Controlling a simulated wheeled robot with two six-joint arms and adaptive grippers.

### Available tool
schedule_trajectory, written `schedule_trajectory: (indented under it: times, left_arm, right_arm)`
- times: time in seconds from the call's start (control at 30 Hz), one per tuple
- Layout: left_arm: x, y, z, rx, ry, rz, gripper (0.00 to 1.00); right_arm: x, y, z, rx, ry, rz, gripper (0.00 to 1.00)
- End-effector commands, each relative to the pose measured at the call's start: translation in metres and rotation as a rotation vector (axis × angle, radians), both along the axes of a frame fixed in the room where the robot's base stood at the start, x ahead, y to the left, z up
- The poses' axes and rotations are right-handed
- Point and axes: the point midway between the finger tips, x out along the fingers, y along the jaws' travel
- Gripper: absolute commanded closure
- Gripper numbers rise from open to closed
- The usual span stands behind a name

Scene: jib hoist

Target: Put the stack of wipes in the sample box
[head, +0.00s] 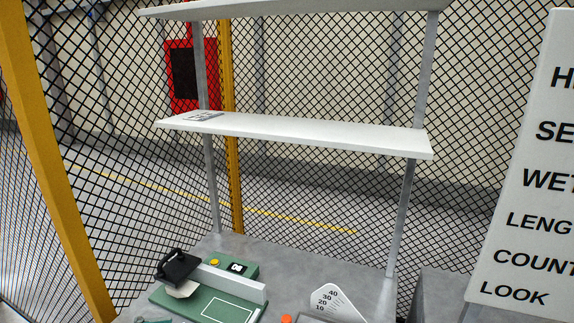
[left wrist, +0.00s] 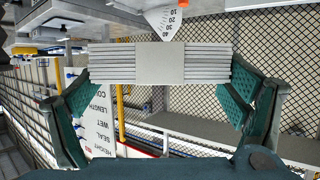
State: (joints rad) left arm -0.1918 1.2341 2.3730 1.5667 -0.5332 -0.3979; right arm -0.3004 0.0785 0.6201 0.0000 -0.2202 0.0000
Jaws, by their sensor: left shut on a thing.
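The stack of wipes (left wrist: 160,63) is a neat pile of thin pale grey layers with a plain band around its middle. It shows in the left wrist view between the two green pads of my left gripper (left wrist: 160,85), which is shut on its two ends. In the head view the stack does not show; only a small teal piece at the bottom edge may be part of my left gripper. I cannot make out the sample box in either view. My right gripper is not in view.
A green board (head: 205,306) with a black-handled device (head: 178,267) stands on the grey bench (head: 285,262). A white angle scale (head: 333,303) is to its right. A white shelf (head: 300,133) spans above, with wire mesh behind. A lettered sign (head: 525,200) stands at right.

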Motion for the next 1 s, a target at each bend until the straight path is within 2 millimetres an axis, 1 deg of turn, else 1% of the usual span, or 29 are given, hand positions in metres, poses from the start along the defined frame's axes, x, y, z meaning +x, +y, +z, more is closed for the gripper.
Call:
schedule_trajectory:
  times: [0.03,0.1,0.27,0.37,0.47,0.57,0.6,0.67,0.7,0.73,0.8,0.87,0.93,1.0]
  left_arm:
    - [-0.003,0.002,-0.007,0.002,0.005,-0.002,0.38]
    - [-0.005,0.002,-0.011,0.0,0.002,-0.002,0.38]
    - [-0.004,0.002,-0.008,-0.002,-0.005,-0.001,0.38]
    - [0.004,-0.001,0.007,-0.004,-0.013,0.003,0.38]
    - [0.017,-0.007,0.035,-0.01,-0.021,0.021,0.38]
    - [0.04,-0.01,0.069,-0.015,-0.021,0.065,0.38]
    - [0.052,-0.009,0.083,-0.017,-0.019,0.089,0.38]
    - [0.073,-0.009,0.102,-0.02,-0.016,0.131,0.38]
    - [0.089,-0.009,0.114,-0.021,-0.012,0.166,0.38]
    - [0.101,-0.009,0.121,-0.02,-0.01,0.191,0.38]
    - [0.128,-0.013,0.131,-0.018,-0.003,0.249,0.38]
    - [0.149,-0.019,0.135,-0.014,0.001,0.293,0.38]
    - [0.171,-0.027,0.136,-0.011,0.004,0.339,0.38]
    - [0.191,-0.037,0.131,-0.009,0.005,0.381,0.38]
  right_arm:
    - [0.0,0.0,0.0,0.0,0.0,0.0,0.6]
    - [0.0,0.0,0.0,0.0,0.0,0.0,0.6]
    - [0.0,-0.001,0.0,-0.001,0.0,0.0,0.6]
    - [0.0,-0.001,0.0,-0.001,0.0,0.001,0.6]
    - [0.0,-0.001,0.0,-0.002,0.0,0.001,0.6]
    - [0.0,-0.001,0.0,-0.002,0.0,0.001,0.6]
    - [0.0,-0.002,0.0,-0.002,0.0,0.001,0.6]
    - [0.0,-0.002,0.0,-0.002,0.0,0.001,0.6]
    - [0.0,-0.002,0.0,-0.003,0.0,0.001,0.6]
    - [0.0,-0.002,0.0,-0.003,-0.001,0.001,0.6]
    - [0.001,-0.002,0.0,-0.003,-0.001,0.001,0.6]
    - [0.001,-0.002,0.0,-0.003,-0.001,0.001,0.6]
    - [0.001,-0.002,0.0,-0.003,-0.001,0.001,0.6]
    - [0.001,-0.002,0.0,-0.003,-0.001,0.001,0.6]
